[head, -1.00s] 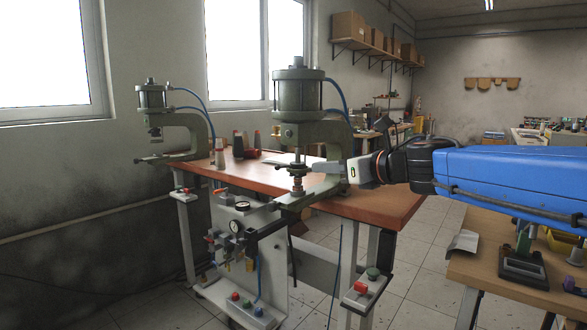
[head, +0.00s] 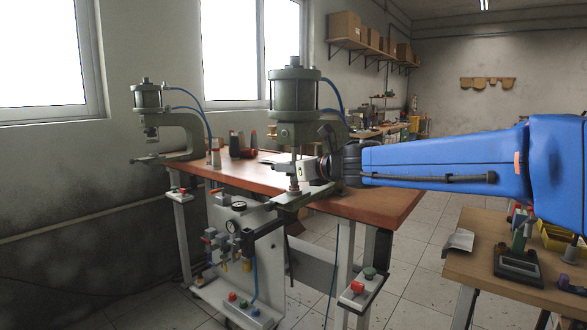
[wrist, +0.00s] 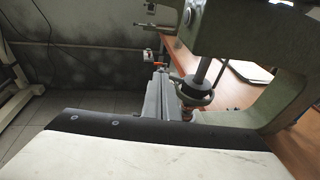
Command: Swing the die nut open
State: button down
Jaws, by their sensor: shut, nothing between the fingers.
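The near green press (head: 295,95) stands at the right end of the orange-topped bench, with its ram pointing down over the die post (head: 295,188). In the wrist view the steel ram (wrist: 203,70) comes down into a grey ring-like nut (wrist: 197,95), with a brownish part (wrist: 187,114) below it. I take this ring to be the die nut. My gripper (head: 283,168) is shut and empty, reaching in from the right at the height of the nut and hiding part of it. In the wrist view its grey fingers (wrist: 157,95) lie just left of the nut; I cannot tell whether they touch it.
The press's curved frame (wrist: 275,100) rises close on the right in the wrist view. A second press (head: 155,120) and several dark and red spools (head: 240,145) stand farther left on the bench (head: 350,205). A side table (head: 500,280) is at lower right.

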jog(key=shift+w+a+f, duration=0.1)
jog(key=shift+w+a, duration=0.1)
dwell(0.3)
jog(key=shift+w+a, duration=0.55)
jog(key=shift+a, duration=0.25)
jog(key=shift+s, duration=0.15)
